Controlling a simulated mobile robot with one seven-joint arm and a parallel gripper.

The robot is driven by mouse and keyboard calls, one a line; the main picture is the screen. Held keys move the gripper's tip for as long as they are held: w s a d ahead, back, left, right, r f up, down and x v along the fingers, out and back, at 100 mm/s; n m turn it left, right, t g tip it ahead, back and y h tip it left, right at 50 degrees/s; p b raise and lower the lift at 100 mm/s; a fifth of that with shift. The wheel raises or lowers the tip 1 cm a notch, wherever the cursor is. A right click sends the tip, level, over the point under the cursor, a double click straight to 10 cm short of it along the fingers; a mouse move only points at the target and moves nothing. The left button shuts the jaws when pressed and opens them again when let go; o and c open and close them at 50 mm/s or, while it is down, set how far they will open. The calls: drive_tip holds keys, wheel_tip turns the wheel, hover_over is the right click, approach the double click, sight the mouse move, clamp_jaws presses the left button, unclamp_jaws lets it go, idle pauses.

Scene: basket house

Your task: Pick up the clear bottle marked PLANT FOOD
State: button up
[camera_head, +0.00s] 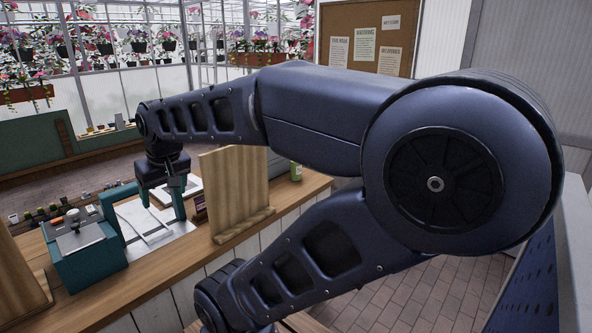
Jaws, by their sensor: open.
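My gripper (150,214) hangs over the wooden counter (196,253) at the left, its two teal fingers spread apart with nothing visible between them. Below it lie white sheets or a flat white tray. A small bottle with greenish contents (296,172) stands upright on the counter's far right part, just past a wooden panel. It is too small for any marking to be read, so I cannot tell whether it is the PLANT FOOD bottle. My gripper is well to the left of it, with the panel between them in the picture.
An upright wooden panel (233,190) stands mid-counter, beside a small dark sign (199,207). A teal box-like device (87,262) is at the left, with another wooden panel (18,280) at the edge. Small pots (50,212) line the back. My arm hides much of the right side.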

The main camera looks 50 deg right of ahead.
wheel_tip(320, 180, up, 5)
drive_tip(key=w+d+r+m+h, duration=0.1)
drive_tip(key=w+d+r+m, duration=0.25)
drive_tip(key=w+d, duration=0.65)
drive_tip(key=w+d+r+m+h, duration=0.1)
drive_tip(key=w+d+r+m, duration=0.25)
drive_tip(key=w+d, duration=0.65)
drive_tip(key=m+g+h, duration=0.3)
drive_tip(key=m+h, duration=0.1)
drive_tip(key=m, duration=0.5)
hover_over(296, 166)
drive_tip(key=w+a, duration=0.1)
drive_tip(key=a, duration=0.2)
wheel_tip(296, 166, down, 7)
drive_tip(key=d+f, duration=0.2)
drive_tip(key=f, duration=0.6)
drive_tip(key=w+d+f, duration=0.1)
drive_tip(key=d+f, duration=0.1)
drive_tip(key=f, duration=0.7)
drive_tip(key=d+f, duration=0.2)
drive_tip(key=f, duration=0.6)
drive_tip(key=shift+w+d+f, duration=0.1)
drive_tip(key=shift+w+f, duration=0.05)
drive_tip(key=shift+f, duration=0.2)
drive_tip(key=c, duration=1.6)
drive_tip(key=shift+o, duration=0.2)
drive_tip(key=shift+r, duration=0.15)
